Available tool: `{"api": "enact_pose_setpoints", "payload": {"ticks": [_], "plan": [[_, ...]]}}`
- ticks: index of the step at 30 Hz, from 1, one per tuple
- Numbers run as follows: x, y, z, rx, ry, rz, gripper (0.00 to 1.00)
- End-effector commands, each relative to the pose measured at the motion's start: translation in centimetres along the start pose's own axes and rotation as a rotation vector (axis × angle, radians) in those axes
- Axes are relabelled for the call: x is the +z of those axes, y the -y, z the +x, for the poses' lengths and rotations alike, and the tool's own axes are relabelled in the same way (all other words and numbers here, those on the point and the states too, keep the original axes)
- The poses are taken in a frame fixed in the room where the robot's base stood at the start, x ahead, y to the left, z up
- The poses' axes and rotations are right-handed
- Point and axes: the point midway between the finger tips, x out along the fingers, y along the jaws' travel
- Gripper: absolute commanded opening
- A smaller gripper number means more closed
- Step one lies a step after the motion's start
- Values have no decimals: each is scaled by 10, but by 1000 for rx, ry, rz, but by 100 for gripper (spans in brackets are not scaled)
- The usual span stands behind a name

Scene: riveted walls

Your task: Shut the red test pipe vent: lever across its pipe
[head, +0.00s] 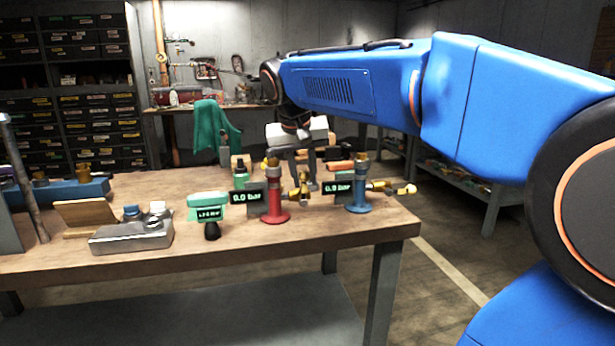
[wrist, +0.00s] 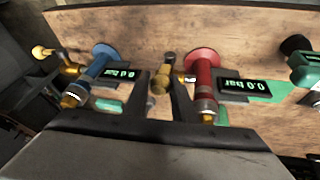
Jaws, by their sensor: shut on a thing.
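The red test pipe (head: 274,200) stands upright near the table's front right, and it also shows in the wrist view (wrist: 203,78). Its brass vent (head: 304,190) sticks out on the right side. In the wrist view, a brass part of the vent lever (wrist: 158,84) sits between the fingers of my gripper (wrist: 160,80). My gripper (head: 304,182) reaches down from above and is shut on this lever. The fingers hide part of the vent, so I cannot tell the lever's exact angle to its pipe.
A blue test pipe (head: 359,194) with a brass vent (head: 400,189) stands close on the right. Gauges reading 0.0 bar (head: 246,197) stand beside both pipes. A green handheld device (head: 208,207) and a grey metal box (head: 132,236) are to the left. The table's front strip is clear.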

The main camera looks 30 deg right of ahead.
Motion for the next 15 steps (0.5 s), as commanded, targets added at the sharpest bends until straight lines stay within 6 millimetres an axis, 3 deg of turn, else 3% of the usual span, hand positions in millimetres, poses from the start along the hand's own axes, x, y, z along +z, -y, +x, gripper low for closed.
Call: {"api": "enact_pose_setpoints", "payload": {"ticks": [15], "plan": [[3,3,2,35,2,-14,0]]}}
